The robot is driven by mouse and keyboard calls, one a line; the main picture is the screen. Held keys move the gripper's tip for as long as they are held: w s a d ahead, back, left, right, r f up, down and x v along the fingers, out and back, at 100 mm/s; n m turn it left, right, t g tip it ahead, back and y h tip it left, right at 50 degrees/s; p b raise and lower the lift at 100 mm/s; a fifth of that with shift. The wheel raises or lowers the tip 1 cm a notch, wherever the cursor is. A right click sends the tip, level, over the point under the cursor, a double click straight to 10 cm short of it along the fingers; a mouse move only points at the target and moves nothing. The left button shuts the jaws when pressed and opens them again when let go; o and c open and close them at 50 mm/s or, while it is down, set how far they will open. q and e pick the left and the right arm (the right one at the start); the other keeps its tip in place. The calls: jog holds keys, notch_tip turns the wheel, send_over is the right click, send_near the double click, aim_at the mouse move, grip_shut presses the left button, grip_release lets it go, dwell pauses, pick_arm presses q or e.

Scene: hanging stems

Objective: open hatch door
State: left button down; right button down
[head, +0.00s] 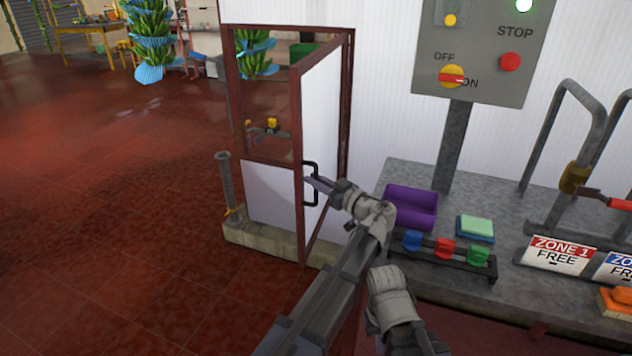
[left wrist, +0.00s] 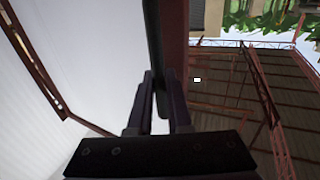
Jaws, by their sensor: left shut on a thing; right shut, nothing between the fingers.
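The hatch door (head: 322,110) is a white panel in a red-brown frame. It stands swung out at an angle from its doorway (head: 229,90), with its free edge toward me and an opening to its left. A black bar handle (head: 306,169) is near that free edge. My left gripper (head: 314,184) is shut on the handle; the left wrist view shows the dark bar (left wrist: 153,50) between the two fingers. An arm link of mine shows at the bottom of the head view, but my right gripper's fingers do not show.
A grey bench (head: 500,200) right of the door holds a purple bin (head: 411,205), coloured clips and zone signs. A control panel (head: 480,50) stands above it. A short post (head: 227,185) is left of the doorway. The red floor at left is clear.

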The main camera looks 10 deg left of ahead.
pick_arm(q)
jog(key=shift+d, duration=0.2)
jog(key=c, duration=0.8)
grip_release()
jog(key=shift+c, duration=0.2)
